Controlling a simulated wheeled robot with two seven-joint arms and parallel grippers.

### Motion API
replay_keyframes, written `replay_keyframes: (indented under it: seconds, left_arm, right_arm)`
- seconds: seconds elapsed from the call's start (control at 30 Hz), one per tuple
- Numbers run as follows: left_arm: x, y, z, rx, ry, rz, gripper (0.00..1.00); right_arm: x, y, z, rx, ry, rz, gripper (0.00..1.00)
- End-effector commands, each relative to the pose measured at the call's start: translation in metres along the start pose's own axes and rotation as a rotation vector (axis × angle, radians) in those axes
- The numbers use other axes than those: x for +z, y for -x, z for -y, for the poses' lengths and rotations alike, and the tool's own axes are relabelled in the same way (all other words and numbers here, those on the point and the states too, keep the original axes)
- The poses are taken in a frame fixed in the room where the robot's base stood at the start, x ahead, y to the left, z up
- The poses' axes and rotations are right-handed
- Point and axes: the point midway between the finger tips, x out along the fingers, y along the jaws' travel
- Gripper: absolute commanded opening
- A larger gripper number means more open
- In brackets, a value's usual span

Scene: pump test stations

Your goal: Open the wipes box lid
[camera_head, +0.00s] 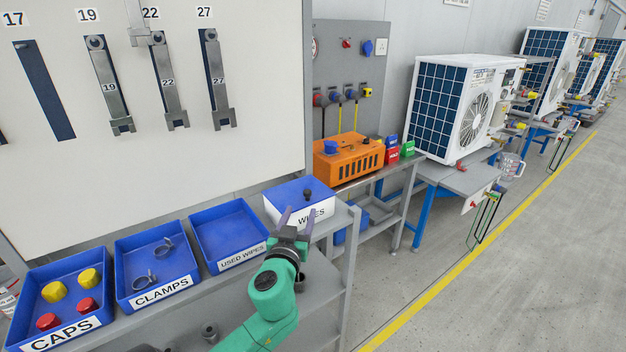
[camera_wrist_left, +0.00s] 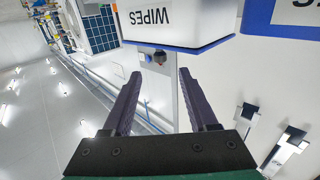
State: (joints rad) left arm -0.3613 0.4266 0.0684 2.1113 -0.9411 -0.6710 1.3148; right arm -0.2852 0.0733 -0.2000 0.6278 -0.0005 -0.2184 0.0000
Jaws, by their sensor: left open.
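The white wipes box (camera_head: 290,213) stands at the right end of the bench, with "WIPES" on its front. Its blue lid (camera_head: 288,190) lies shut on top and carries a dark round knob (camera_head: 307,195). My left gripper (camera_head: 298,212) is open and empty at the front of the box, its purple fingers pointing towards the knob. The left wrist view shows the box (camera_wrist_left: 180,22) upside down, with the knob (camera_wrist_left: 160,57) just beyond and between the spread fingertips (camera_wrist_left: 160,72). The fingers appear clear of the knob. My right gripper is out of view.
Left of the box stand blue trays for used wipes (camera_head: 228,232), clamps (camera_head: 155,262) and caps (camera_head: 62,302). A panel with hanging tools (camera_head: 165,80) rises behind them. An orange unit (camera_head: 348,158) stands beyond the box. The floor to the right is open.

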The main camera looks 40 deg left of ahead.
Motion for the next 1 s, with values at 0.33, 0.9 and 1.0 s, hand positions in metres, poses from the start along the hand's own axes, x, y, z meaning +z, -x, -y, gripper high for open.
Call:
replay_keyframes:
  seconds: [0.33, 0.9, 1.0]
  left_arm:
    - [-0.005, -0.07, 0.0, -0.001, -0.003, -0.003, 0.59]
    - [0.001, -0.144, 0.0, 0.001, 0.001, 0.002, 0.59]
    - [0.001, -0.144, 0.0, 0.001, 0.001, 0.002, 0.51]
  right_arm:
    - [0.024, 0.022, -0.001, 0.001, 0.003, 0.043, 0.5]
    - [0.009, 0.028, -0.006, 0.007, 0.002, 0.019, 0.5]
    - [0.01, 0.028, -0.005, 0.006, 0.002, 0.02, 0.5]
